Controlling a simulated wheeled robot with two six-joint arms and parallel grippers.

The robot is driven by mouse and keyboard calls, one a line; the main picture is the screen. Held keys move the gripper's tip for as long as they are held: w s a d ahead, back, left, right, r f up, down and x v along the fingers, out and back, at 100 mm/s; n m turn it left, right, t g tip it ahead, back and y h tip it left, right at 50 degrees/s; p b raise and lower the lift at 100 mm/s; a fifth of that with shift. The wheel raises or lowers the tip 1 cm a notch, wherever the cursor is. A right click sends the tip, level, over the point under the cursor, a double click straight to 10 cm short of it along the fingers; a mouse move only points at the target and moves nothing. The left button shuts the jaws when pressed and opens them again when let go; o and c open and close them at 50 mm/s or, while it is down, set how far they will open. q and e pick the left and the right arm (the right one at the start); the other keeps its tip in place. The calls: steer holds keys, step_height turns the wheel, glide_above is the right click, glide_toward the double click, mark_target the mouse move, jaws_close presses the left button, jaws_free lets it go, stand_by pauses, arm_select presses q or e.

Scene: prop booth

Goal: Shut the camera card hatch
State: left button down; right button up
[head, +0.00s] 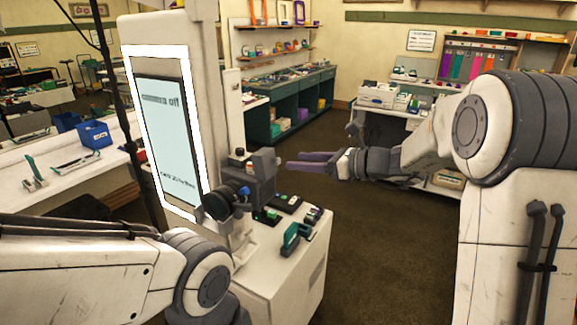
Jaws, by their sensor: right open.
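The dark grey camera (249,179) stands on a mount above a white cabinet, beside a tall white panel with a lit screen (167,130). The screen reads "camera off", with a smaller line too blurred to read. A grey block (264,161) juts from the camera's right side; I cannot tell whether it is the card hatch or how far the hatch is open. My right gripper (297,162) has purple fingers pointing left toward the camera, open, with a small gap between them and it in the picture.
The white cabinet top (268,240) holds a green-and-black item (294,237) and several small parts. Dark green cabinets (293,100) line the back. Brown floor (370,235) is clear at centre right.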

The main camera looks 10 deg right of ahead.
steer(key=b+v, duration=0.1)
steer(key=v, duration=0.4)
steer(key=shift+s+d, duration=0.15)
steer(key=shift+d, duration=0.1)
